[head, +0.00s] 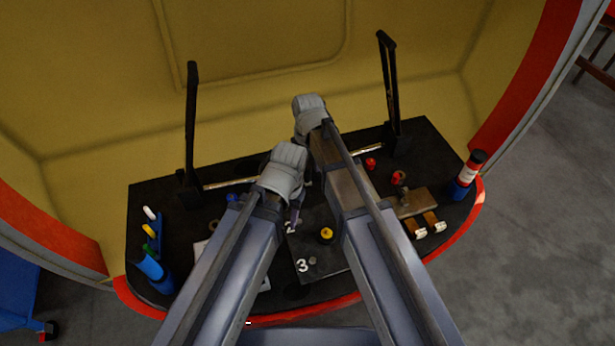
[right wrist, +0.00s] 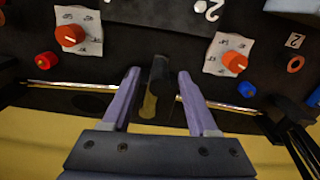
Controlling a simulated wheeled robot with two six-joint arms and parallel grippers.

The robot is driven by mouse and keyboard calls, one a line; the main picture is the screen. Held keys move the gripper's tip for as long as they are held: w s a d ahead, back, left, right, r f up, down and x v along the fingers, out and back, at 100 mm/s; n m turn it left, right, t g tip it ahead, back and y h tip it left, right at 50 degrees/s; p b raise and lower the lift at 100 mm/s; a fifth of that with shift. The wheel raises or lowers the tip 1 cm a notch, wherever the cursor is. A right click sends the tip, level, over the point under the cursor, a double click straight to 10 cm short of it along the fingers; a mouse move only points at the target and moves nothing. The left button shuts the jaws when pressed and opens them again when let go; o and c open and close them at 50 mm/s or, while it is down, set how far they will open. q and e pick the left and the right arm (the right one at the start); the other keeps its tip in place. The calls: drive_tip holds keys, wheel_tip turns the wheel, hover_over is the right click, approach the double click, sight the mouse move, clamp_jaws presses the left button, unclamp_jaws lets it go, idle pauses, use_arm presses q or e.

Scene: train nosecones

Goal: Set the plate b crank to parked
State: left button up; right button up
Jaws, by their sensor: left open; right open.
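My right gripper (right wrist: 158,74) is open in the right wrist view. A dark upright handle (right wrist: 160,70) with a brass-coloured lower part shows between its fingers, with gaps on both sides. I cannot tell for sure that this is the plate b crank, since no plate letter is readable. Two orange knobs, one at the left (right wrist: 70,36) and one at the right (right wrist: 235,62), sit on marked white cards. In the head view my right gripper's fingers are hidden behind its own arm. My left gripper (head: 295,214) is lower, open, over the middle of the black console (head: 150,195).
Tall black levers stand at the left (head: 190,120) and right (head: 390,85) of the console. A metal rod (right wrist: 80,87) crosses behind the handle. My arms cover much of the middle.

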drive_tip(key=shift+f+b, duration=0.3)
drive_tip(key=shift+f, duration=0.35)
clamp_jaws()
idle(1.0)
